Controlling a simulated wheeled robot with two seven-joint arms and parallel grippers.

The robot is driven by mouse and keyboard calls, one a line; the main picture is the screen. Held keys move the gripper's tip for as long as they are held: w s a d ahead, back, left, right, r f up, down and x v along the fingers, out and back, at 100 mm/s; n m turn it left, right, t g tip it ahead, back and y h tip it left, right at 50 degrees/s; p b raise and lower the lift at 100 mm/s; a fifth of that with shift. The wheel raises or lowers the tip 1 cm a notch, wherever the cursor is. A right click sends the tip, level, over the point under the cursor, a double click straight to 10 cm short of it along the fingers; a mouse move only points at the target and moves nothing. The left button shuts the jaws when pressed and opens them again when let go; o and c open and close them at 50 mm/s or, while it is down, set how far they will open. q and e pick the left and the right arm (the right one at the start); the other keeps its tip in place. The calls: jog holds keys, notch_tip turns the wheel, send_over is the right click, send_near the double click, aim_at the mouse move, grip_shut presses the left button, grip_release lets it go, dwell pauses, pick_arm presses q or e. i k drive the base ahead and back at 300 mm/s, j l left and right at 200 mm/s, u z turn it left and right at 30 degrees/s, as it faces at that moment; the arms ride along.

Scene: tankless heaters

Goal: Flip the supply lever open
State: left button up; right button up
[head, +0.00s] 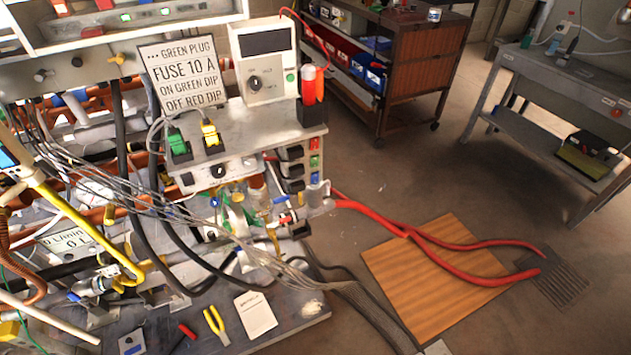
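No part is labelled as the supply lever, and I cannot tell which one it is. A metal valve fitting (318,197) sits on the bench's right side where red hoses join it. A small blue handle (280,199) is beside it. Another valve fitting (95,285) with a small blue part (74,297) is at the lower left, by a bent yellow pipe (75,222). Cables hide much of the pipework. Neither of my grippers is visible.
A sign (180,72) and a control box (265,60) stand on the bench unit. Yellow pliers (216,324) and a paper card (255,314) lie on the bench top. Red hoses (440,258) cross a wooden board (400,290) to a floor drain (555,280).

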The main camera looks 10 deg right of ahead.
aim_at(284, 199)
jog(key=i+j+u, duration=0.15)
jog(key=i+u, duration=0.15)
jog(key=i, duration=0.15)
jog(key=i+u, duration=0.3)
jog(key=i, duration=0.1)
